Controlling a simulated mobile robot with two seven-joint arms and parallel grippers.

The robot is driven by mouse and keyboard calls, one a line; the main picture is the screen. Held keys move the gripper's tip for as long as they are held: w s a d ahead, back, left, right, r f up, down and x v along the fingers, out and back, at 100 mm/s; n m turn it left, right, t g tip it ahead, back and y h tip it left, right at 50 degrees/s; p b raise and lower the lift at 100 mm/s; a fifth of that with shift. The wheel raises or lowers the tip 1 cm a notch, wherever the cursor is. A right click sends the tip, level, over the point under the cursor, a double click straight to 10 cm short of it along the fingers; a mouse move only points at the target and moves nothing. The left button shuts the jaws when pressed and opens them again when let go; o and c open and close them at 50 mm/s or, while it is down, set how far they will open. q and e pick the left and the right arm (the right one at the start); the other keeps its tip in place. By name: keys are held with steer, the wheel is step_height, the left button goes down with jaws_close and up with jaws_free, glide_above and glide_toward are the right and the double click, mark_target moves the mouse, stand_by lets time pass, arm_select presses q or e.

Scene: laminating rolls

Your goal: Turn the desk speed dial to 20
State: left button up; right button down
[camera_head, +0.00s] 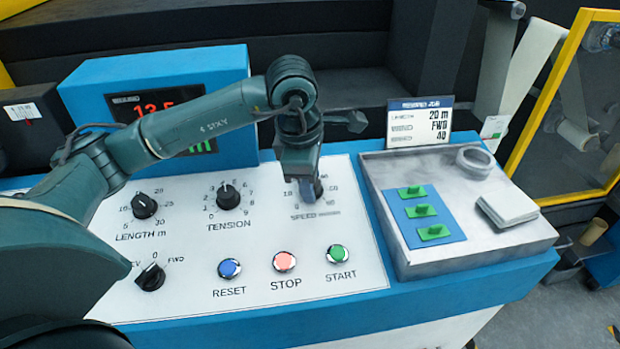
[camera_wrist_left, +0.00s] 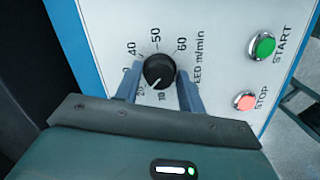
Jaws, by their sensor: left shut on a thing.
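The black speed dial (camera_head: 318,187) is on the white desk panel, mostly hidden behind my left gripper (camera_head: 308,192) in the head view. In the left wrist view the dial (camera_wrist_left: 159,70) sits between the two blue-grey fingers of my left gripper (camera_wrist_left: 158,88), which is shut on it from both sides. The dial's white mark points down and a little left in that view, between the printed 10 and 20. Marks 30, 40, 50 and 60 show around the rest of it. My right gripper is in neither view.
The length dial (camera_head: 144,206), tension dial (camera_head: 228,197) and FWD switch (camera_head: 151,277) are left on the panel. RESET (camera_head: 229,268), STOP (camera_head: 285,262) and START (camera_head: 338,253) buttons are in front. A card (camera_head: 419,123) reading 20 m, FWD, 40 stands behind a grey tray (camera_head: 407,264).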

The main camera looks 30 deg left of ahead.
arm_select(q)
steer(key=shift+r, duration=0.15)
steer(key=o, duration=0.8)
steer(key=shift+c, duration=0.2)
step_height(320, 180, up, 13)
steer(key=s, duration=0.2)
steer(key=shift+s+a+b, duration=0.25)
steer(key=shift+a+b, duration=0.05)
